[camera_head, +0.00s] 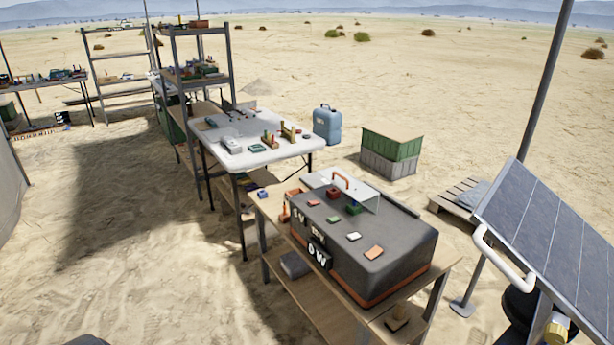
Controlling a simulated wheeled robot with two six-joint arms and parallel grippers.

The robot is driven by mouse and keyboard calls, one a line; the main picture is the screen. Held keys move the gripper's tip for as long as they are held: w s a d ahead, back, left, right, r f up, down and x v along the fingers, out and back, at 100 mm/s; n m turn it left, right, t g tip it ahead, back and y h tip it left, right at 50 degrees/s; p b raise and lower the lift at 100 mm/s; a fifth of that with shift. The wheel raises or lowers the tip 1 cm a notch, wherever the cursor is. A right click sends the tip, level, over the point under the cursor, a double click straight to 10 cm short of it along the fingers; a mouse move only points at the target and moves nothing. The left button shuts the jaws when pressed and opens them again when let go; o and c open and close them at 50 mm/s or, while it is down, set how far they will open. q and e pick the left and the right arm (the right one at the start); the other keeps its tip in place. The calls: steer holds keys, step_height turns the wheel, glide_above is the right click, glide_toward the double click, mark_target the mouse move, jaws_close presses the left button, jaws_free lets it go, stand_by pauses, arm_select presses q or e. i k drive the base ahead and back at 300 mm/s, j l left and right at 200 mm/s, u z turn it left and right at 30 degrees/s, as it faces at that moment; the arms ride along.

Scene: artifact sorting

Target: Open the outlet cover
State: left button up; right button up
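A dark grey power box (365,245) with an orange lower edge sits on a wooden workbench. Its front face carries large white lettering, partly cut off, and a small black raised block (320,252). A pale, thin panel (355,191) with an orange handle (341,180) stands at the box's back edge. I cannot tell for certain which part is the outlet cover or whether it is open. Several small coloured pieces lie on the box top. Neither of my grippers shows in the head view.
A wooden bench (448,272) carries the box. A solar panel (550,225) with a white handle (500,258) stands close on the right. A white table (235,158) with small items, a blue canister (327,125) and a green crate (392,144) stand behind. Open sand lies left.

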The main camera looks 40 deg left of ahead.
mark_target(367, 197)
steer(key=u, duration=0.95)
